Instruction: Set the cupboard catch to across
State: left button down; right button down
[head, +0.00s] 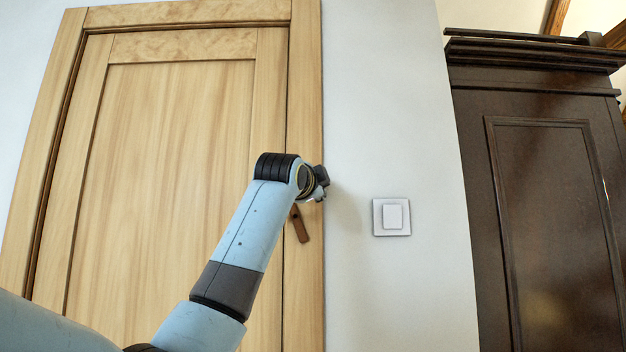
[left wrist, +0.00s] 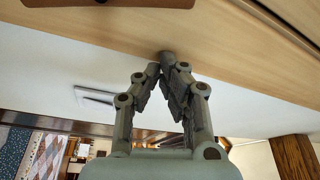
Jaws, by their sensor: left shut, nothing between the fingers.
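The cupboard door (head: 165,170) is pale wood in a matching frame. The catch (head: 300,224) is a small brown bar at the door's right edge. It hangs down, slightly tilted, and its upper part is hidden behind my left wrist. My left gripper (head: 320,182) is just above and to the right of the visible part of the catch, in front of the frame. In the left wrist view my left gripper (left wrist: 163,62) has its fingertips together and empty, close to the pale wood. A brown piece, likely the catch (left wrist: 190,8), is cut by the top edge there, apart from the fingers.
A white wall switch (head: 391,217) is on the wall to the right of the frame; it also shows in the left wrist view (left wrist: 95,96). A dark wardrobe (head: 545,230) stands farther right. The white wall between is otherwise bare.

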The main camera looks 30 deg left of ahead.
aim_at(295, 217)
pick_arm(q)
jog(key=s+a, duration=0.1)
jog(key=s+a+f, duration=0.1)
jog(key=a, duration=0.1)
jog(key=shift+s+f, duration=0.1)
jog(key=shift+f, duration=0.05)
jog(key=shift+a+n, duration=0.1)
jog(key=shift+n, duration=0.3)
